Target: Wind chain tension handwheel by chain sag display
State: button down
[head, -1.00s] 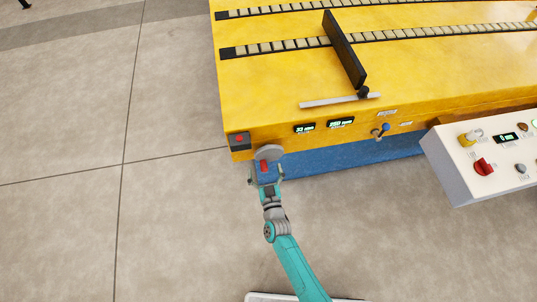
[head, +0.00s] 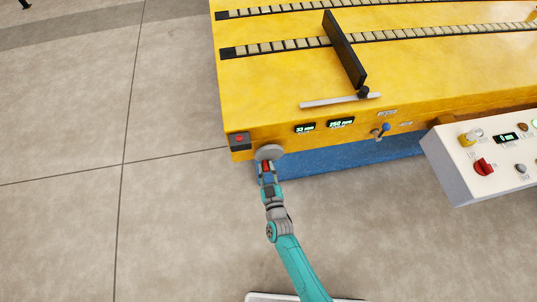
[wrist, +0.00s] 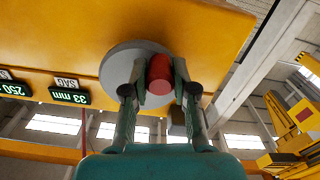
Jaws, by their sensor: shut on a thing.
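The chain tension handwheel (head: 270,152) is a grey disc on the yellow machine's front face near its left corner. It also shows in the wrist view (wrist: 118,66), with a red knob (wrist: 160,72) standing out from it. My gripper (head: 267,168) is shut on the red knob, with one finger on each side in the wrist view (wrist: 160,84). The sag display (head: 305,128) reads 33 mm. It appears upside down in the wrist view (wrist: 70,96), with the label SAG beside it. A second display (head: 341,122) reads 250 mm.
A red button on a dark box (head: 239,139) sits just above left of the handwheel. A small blue-tipped lever (head: 382,130) is right of the displays. A white control console (head: 455,160) stands at the right. The floor at left is clear.

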aim_at(278, 157)
jog(key=shift+w+d+f+n, duration=0.15)
jog(key=shift+d+n, duration=0.25)
jog(key=shift+n, duration=0.7)
jog(key=n, duration=0.1)
jog(key=d+n, duration=0.1)
jog(key=n, duration=0.2)
jog(key=shift+w+d+n, duration=0.25)
jog(key=shift+d+n, duration=0.05)
jog(key=shift+n, duration=0.1)
jog(key=n, duration=0.1)
jog(key=d+n, duration=0.1)
jog(key=n, duration=0.2)
jog(key=shift+w+d+r, duration=0.2)
jog(key=shift+w+r, duration=0.05)
jog(key=shift+r, duration=0.05)
jog(key=shift+d+r+n, duration=0.1)
jog(key=shift+n, duration=0.3)
jog(key=n, duration=0.1)
jog(key=d+n, duration=0.1)
jog(key=n, duration=0.1)
jog(key=shift+w+r+n, duration=0.15)
jog(key=shift+r+n, duration=0.15)
jog(key=shift+r, duration=0.1)
